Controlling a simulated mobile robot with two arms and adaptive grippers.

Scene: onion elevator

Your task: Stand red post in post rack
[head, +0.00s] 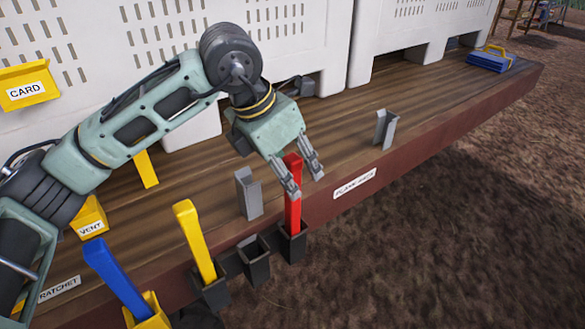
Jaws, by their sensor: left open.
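The red post (293,205) stands nearly upright in the right-hand dark socket of the post rack (292,248) at the deck's front edge. My left gripper (307,187) is open over the upper part of the red post, with one finger on each side of it. Whether the fingers touch it cannot be told. A yellow post (195,240) leans in the left socket of the rack. The middle socket (254,262) looks empty. My right gripper is not in view.
A blue post (112,275) leans in a yellow holder (148,313) at lower left. Grey brackets (248,193) and (386,129) stand on the wooden deck (440,105). White crates line the back. Blue boards (489,61) lie at far right.

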